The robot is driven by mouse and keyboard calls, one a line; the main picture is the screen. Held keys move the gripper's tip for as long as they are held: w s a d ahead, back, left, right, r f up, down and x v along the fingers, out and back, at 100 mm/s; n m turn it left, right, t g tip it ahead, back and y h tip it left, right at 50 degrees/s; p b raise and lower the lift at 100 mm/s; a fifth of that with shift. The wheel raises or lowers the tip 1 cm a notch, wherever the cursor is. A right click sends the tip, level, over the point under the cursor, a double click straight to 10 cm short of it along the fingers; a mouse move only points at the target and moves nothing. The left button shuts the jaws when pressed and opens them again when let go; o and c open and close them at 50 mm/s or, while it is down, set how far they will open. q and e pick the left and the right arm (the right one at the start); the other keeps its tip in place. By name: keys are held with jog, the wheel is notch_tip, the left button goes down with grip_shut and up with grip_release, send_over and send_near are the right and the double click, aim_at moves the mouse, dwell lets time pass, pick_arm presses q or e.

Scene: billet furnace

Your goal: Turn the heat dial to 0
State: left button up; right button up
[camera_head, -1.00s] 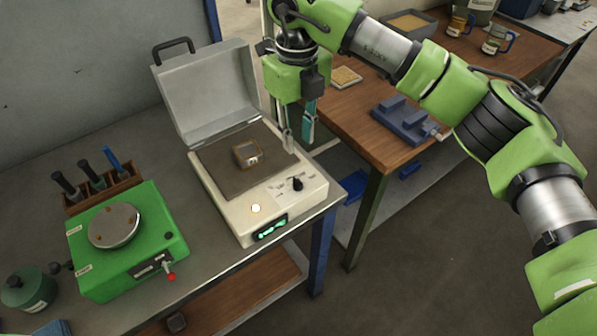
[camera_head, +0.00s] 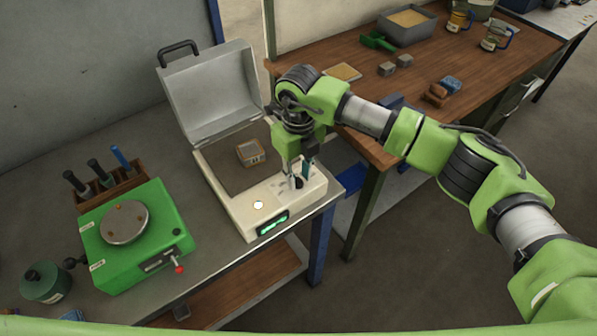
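The cream billet furnace (camera_head: 245,222) stands on the grey bench with its grey lid (camera_head: 208,95) raised. The black heat dial (camera_head: 299,184) is on its front panel, right of a round pale button (camera_head: 258,205) and a lit green display (camera_head: 272,223). My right gripper (camera_head: 299,177) points down over the dial. Its fingers are apart, one to each side of the dial as seen here; I cannot tell if they touch it. The gripper partly hides the dial and its markings, so its setting cannot be read. My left gripper is not in view.
A small framed block (camera_head: 251,152) lies inside the open furnace. A green device with a round plate (camera_head: 125,222) and a tool rack (camera_head: 108,190) stand to the left. A wooden table (camera_head: 450,60) with a grey bin (camera_head: 408,27) and small blocks stands behind right.

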jog(key=shift+c, duration=0.5)
grip_shut()
jog(key=shift+f+n+b, duration=0.15)
jog(key=shift+n+b, duration=0.15)
jog(key=shift+b, duration=0.45)
jog(key=n+b, duration=0.8)
jog(key=b, duration=0.4)
jog(key=shift+f, duration=0.1)
jog(key=n+b, duration=0.2)
jog(key=n, duration=0.1)
jog(key=shift+n+b, duration=0.3)
jog(key=shift+n, duration=0.1)
jog(key=shift+r+n+b, duration=0.15)
jog(key=shift+n+b, duration=0.25)
jog(key=shift+n, duration=0.5)
jog(key=shift+r+n+b, duration=0.15)
jog(key=shift+n+b, duration=0.25)
jog(key=shift+n, duration=0.5)
